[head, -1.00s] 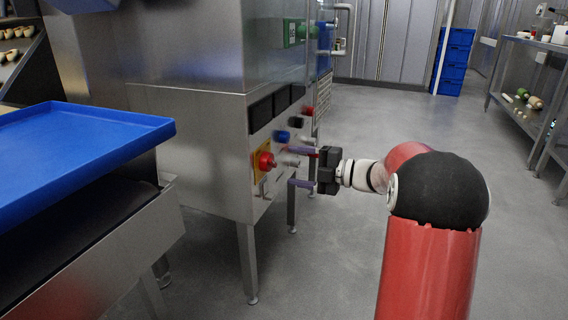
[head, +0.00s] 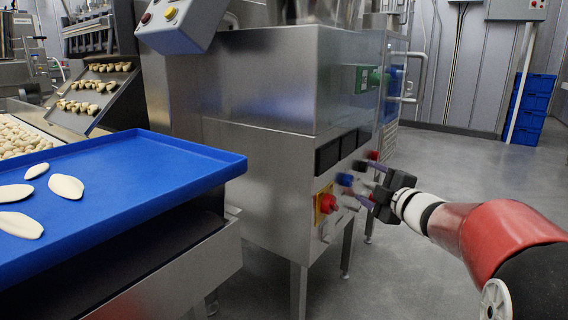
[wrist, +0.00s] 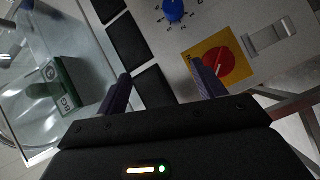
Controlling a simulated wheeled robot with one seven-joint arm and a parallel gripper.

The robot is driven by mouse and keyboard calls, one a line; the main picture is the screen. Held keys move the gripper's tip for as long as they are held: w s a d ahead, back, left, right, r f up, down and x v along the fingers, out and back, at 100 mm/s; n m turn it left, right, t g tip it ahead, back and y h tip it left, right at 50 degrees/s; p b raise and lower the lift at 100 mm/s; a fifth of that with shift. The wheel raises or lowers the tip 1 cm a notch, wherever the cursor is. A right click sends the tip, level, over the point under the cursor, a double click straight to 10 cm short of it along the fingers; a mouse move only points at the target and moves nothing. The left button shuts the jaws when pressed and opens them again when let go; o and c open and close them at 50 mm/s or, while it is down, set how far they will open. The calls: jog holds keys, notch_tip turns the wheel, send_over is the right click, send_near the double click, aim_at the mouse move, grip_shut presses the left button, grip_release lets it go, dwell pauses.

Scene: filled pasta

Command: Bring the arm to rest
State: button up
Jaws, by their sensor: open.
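My gripper (head: 366,187) is at the right of the head view, on my red and white arm reaching in from the right edge. Its fingers point left, toward the control panel of the steel machine (head: 265,150). In the wrist view my gripper (wrist: 160,88) is open, its two purple fingers wide apart with nothing between them. Beyond the fingers are a red knob on a yellow plate (wrist: 216,64), a blue knob (wrist: 174,9) and dark square displays (wrist: 127,40). Whether a finger touches the panel I cannot tell.
A blue tray (head: 140,165) with pale flat dough pieces (head: 66,186) stands at the left. A grey control box with buttons (head: 182,20) is at the top. Stacked blue crates (head: 530,105) stand by the back wall. The floor (head: 455,160) behind my arm is clear.

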jog(key=s+d+f+m+g+h, duration=0.1)
jog(key=s+f+m+g+h, duration=0.15)
jog(key=s+m+h, duration=0.85)
jog(key=s+a+f+m+g+y, duration=0.2)
jog(key=s+a+f+g, duration=0.15)
jog(key=s, duration=0.45)
jog(key=s+a+f+m+g+y, duration=0.1)
jog(key=s+a+f+m+g, duration=0.2)
jog(key=s, duration=0.5)
jog(key=s+a+f+m+g+y, duration=0.1)
jog(key=s+f+m+y, duration=0.1)
jog(key=s+f, duration=0.35)
notch_tip(320, 180, up, 14)
jog(key=s+p, duration=0.2)
jog(key=p, duration=1)
jog(key=shift+f+g+p, duration=0.2)
jog(key=shift+g+p, duration=0.1)
jog(key=shift+a, duration=0.1)
